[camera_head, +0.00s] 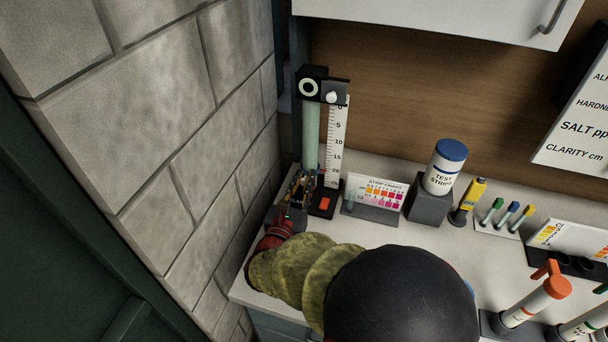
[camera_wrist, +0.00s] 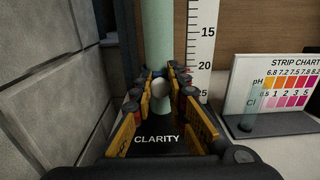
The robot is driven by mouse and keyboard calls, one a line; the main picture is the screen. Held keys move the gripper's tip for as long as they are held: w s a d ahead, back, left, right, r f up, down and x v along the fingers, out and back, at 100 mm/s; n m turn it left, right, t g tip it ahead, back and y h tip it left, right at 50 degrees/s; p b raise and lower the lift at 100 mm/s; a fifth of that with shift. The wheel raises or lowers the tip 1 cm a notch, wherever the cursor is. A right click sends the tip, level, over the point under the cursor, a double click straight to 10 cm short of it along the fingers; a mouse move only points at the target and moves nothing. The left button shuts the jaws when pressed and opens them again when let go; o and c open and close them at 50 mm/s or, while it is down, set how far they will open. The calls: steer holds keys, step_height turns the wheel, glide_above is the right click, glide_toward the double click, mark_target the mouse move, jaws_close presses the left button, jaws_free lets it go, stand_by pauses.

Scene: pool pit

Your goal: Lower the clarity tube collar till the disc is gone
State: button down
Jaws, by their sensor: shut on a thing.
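The clarity tube (camera_head: 312,137) is a pale green upright cylinder in the back left corner, and it also shows in the wrist view (camera_wrist: 157,35). A white scale (camera_head: 337,140) with black numbers stands beside it. A dark head with a pale ring (camera_head: 309,87) sits at its top. My gripper (camera_head: 302,186) is low at the tube's front. In the wrist view its yellow fingers close around a pale round knob (camera_wrist: 160,88), above a black plate marked CLARITY (camera_wrist: 157,139). The fingers hide most of the collar, and the disc's visibility cannot be told.
A stone block wall (camera_head: 180,120) is close on the left. A strip chart (camera_head: 377,194), a test-strip tub (camera_head: 443,170) and a yellow bottle (camera_head: 468,200) stand to the right. A white cabinet (camera_head: 440,12) hangs above. The counter's front is partly hidden by my arm.

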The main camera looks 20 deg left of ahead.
steer(key=shift+r, duration=0.2)
steer(key=c, duration=1.7)
jaws_free()
steer(key=shift+c, duration=0.2)
steer(key=s, duration=0.4)
steer(key=s+d, duration=0.1)
steer(key=s, duration=0.7)
steer(key=shift+d, duration=0.15)
